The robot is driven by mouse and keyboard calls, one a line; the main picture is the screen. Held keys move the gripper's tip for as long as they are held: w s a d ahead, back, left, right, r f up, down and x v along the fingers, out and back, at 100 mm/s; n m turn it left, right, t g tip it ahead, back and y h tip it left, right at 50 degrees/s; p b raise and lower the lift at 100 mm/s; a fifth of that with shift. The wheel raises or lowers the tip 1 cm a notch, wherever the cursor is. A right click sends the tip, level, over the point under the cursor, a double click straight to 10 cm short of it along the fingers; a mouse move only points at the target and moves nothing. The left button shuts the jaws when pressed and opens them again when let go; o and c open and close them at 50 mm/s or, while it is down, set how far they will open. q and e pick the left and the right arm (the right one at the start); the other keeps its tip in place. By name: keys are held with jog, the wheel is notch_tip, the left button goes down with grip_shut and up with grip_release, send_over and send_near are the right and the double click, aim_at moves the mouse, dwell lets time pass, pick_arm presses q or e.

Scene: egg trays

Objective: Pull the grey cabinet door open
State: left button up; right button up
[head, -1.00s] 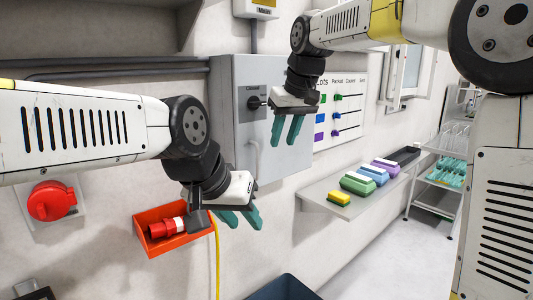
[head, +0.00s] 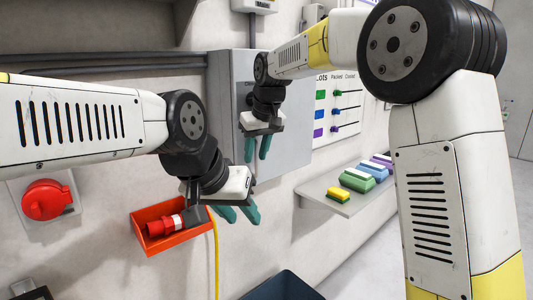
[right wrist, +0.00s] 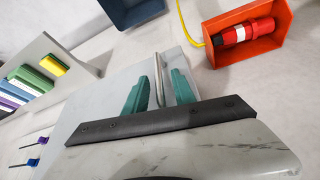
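The grey cabinet (head: 292,90) hangs on the wall in the middle of the head view, its door closed. My right gripper (head: 257,150) is in front of the door, fingers pointing down, and hides the handle there. In the right wrist view the pale bar handle (right wrist: 158,80) shows between the two teal fingers of this open gripper (right wrist: 161,84). A gap shows on each side of the handle; whether the fingers reach around it in depth I cannot tell. My left gripper (head: 239,213) is open and empty, below the cabinet.
An orange box (head: 172,242) with a red plug (head: 165,226) is on the wall beside my left gripper, with a yellow cable (head: 215,255) near it. A shelf (head: 345,207) with coloured blocks is to the right. A dark blue bin (head: 283,286) stands below.

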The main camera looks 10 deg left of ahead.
jog(key=shift+c, duration=0.4)
grip_shut()
dwell(0.9)
